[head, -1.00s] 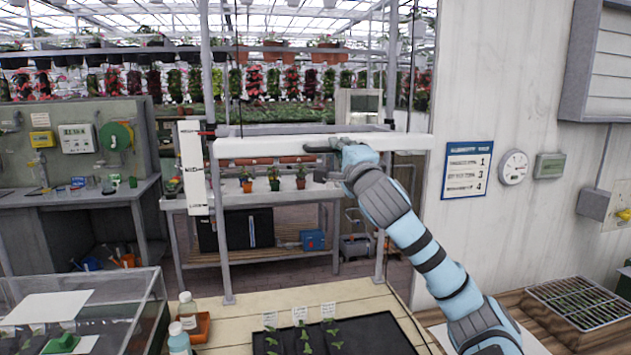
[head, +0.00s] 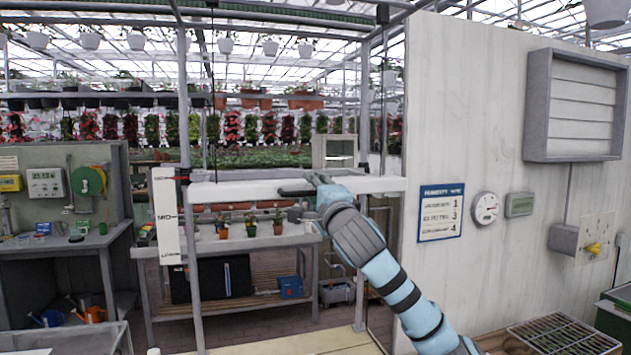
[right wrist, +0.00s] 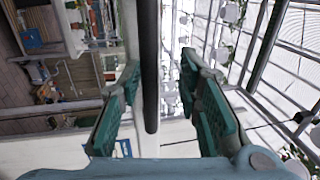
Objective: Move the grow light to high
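The grow light (head: 240,191) is a long white horizontal bar hung between grey posts above the bench. A white height board (head: 167,225) marked HIGH, MID and LOW stands at its left end. A red and dark pointer (head: 182,177) on the post is level with the HIGH mark near the board's top. My right gripper (head: 312,184) is at the bar's front, beside its dark handle (head: 294,191). In the right wrist view, the dark handle (right wrist: 150,60) lies between my open right fingers (right wrist: 160,105), with gaps on both sides. My left gripper is out of view.
A wooden bench (head: 300,345) lies below the light. A wall with a humidity sign (head: 441,212), a round gauge (head: 485,208) and a yellow knob (head: 593,249) stands at the right. A potting shelf (head: 235,240) with small pots is behind.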

